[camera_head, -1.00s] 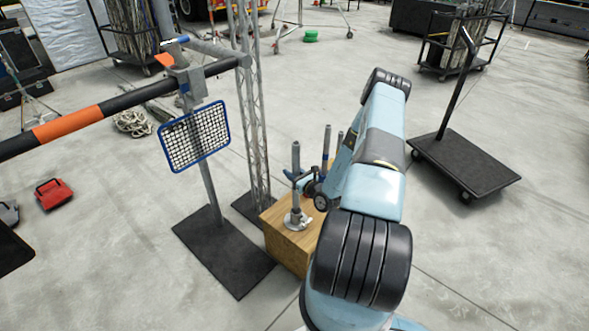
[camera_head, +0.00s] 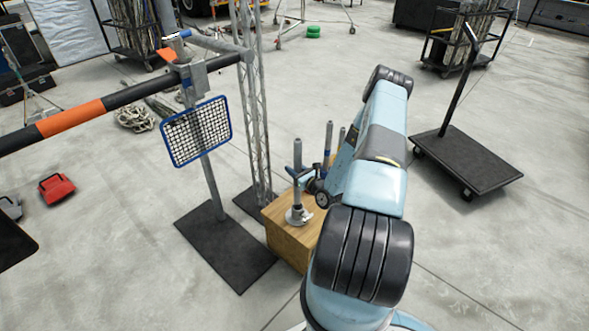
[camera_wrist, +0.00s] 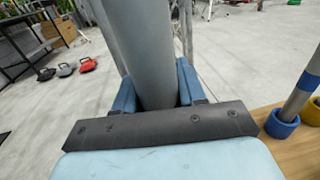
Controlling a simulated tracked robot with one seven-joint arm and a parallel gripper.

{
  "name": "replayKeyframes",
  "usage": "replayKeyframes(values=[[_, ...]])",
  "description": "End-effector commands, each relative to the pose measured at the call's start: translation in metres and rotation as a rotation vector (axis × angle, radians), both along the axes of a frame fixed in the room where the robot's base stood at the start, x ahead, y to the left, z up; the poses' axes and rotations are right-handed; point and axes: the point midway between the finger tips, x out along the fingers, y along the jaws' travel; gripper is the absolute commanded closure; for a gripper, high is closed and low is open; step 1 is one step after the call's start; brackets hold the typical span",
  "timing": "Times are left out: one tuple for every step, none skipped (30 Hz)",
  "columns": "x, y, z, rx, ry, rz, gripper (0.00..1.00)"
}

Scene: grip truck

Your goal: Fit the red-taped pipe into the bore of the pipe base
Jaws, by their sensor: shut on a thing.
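A grey pipe (camera_head: 297,153) stands about upright between the blue fingers of my gripper (camera_head: 297,177), which is shut on it. The pipe also fills the middle of the wrist view (camera_wrist: 140,45), between the blue fingers (camera_wrist: 156,90). No red tape shows on the visible part. The pale, flanged pipe base (camera_head: 298,216) sits on the wooden box (camera_head: 284,243), directly below the held pipe in the head view. The pipe's lower part appears in line with the base, but I cannot tell whether its end is inside the bore.
A blue-banded pipe (camera_head: 327,148) stands on the box, in a blue ring (camera_wrist: 282,124) beside a yellow ring (camera_wrist: 315,108). A mesh panel (camera_head: 196,131) on a stand and a lattice truss (camera_head: 255,110) are close on the left. Open floor lies right, before a black trolley (camera_head: 466,161).

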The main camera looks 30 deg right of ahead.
Motion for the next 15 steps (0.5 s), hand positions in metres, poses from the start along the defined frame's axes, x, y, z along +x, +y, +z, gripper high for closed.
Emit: replayKeyframes(values=[[0.000,0.000,-0.001,0.000,0.000,0.000,1.00],[0.000,0.000,-0.001,0.000,0.000,0.000,1.00],[0.000,0.000,-0.002,0.000,0.000,0.000,1.00],[0.000,0.000,-0.003,0.000,0.000,0.000,1.00],[0.000,0.000,-0.004,0.000,0.000,0.000,1.00],[0.000,0.000,-0.005,0.000,0.000,0.000,1.00],[0.000,0.000,-0.006,0.000,0.000,0.000,1.00],[0.000,0.000,-0.006,0.000,0.000,0.000,1.00],[0.000,0.000,-0.007,0.001,0.000,0.000,1.00],[0.000,0.000,-0.008,0.001,0.000,0.000,1.00],[0.000,0.000,-0.009,0.001,0.000,0.000,1.00],[0.000,0.000,-0.010,0.001,0.000,0.000,1.00],[0.000,0.000,-0.011,0.001,0.000,0.000,1.00],[0.000,0.000,-0.011,0.001,0.000,0.000,1.00],[0.000,0.000,-0.012,0.001,0.000,0.000,1.00]])
